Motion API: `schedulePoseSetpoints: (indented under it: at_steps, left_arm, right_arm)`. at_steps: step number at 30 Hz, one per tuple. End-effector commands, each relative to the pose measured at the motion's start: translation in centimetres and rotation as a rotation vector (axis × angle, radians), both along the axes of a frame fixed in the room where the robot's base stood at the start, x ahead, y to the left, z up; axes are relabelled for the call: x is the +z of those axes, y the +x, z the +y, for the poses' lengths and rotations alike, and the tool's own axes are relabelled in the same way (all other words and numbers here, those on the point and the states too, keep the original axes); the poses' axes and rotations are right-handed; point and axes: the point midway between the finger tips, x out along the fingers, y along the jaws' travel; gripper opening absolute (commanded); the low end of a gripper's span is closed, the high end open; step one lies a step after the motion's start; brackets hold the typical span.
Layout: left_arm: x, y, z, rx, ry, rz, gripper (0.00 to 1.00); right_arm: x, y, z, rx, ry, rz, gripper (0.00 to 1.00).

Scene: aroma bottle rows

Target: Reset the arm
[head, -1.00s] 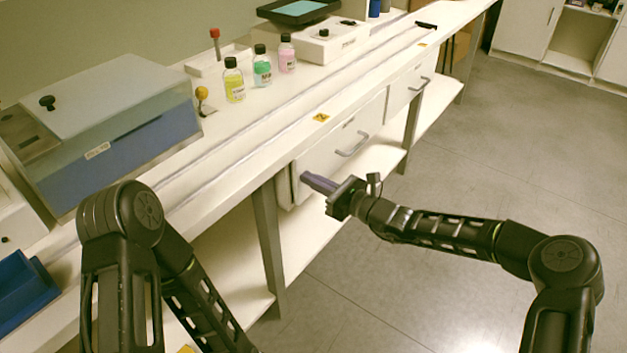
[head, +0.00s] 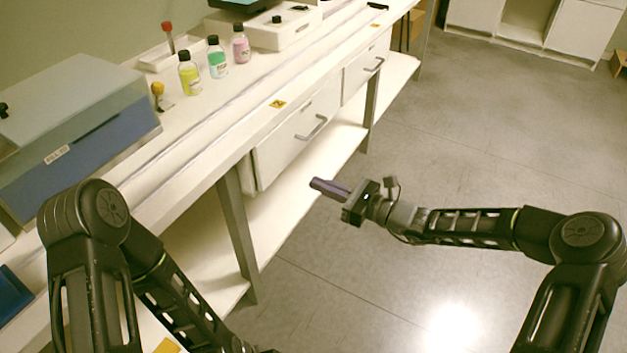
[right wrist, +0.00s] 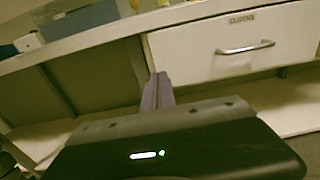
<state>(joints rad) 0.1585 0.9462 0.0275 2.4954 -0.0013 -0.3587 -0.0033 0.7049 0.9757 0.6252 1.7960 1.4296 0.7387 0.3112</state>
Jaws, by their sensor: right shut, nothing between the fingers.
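My right gripper (head: 318,185) is shut and empty. It is held out in front of the bench, below the level of the benchtop, apart from the drawer front (head: 297,134). In the right wrist view its closed fingers (right wrist: 158,92) point toward the bench, with a drawer (right wrist: 235,45) behind them to the right. My left arm (head: 100,230) is folded at the lower left, and its gripper is outside the view. Yellow (head: 189,76), green (head: 217,60) and pink (head: 241,45) bottles with black caps stand in a row on the benchtop.
A blue-grey box-shaped device (head: 75,130) sits on the bench at the left. A white device (head: 282,30) stands behind the bottles. Bench legs (head: 236,235) and a low shelf (head: 325,165) lie below the drawers. The floor (head: 480,130) at the right is open.

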Motion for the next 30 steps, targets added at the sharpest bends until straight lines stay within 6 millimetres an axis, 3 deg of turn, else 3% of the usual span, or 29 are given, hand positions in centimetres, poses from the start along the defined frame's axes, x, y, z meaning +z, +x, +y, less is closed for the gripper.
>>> schedulePoseSetpoints:
  at_steps: [13,17,20,23,26,30]
  left_arm:
    - [0.0,0.0,0.0,0.0,0.0,0.0,0.32]
    - [0.0,0.0,0.0,0.0,0.0,0.0,0.32]
    - [0.0,0.0,0.0,0.0,0.0,0.0,0.32]
    - [0.0,0.0,0.0,0.0,0.0,0.0,0.32]
    - [0.0,0.0,0.0,0.0,0.0,0.0,0.32]
    - [0.0,0.0,0.0,0.0,0.0,0.0,0.32]
  right_arm:
    - [-0.1,0.0,0.0,-0.001,-0.009,-0.005,0.0]
    - [-2.0,-0.2,0.1,0.007,-0.103,-0.014,0.0]
    - [-5.4,-2.1,0.7,0.059,-0.246,-0.027,0.0]
    - [-10.3,-5.3,0.8,0.141,-0.431,-0.041,0.0]
    - [-16.1,-10.2,0.7,0.276,-0.662,-0.085,0.0]
    - [-23.4,-18.2,-0.6,0.537,-1.01,-0.242,0.0]
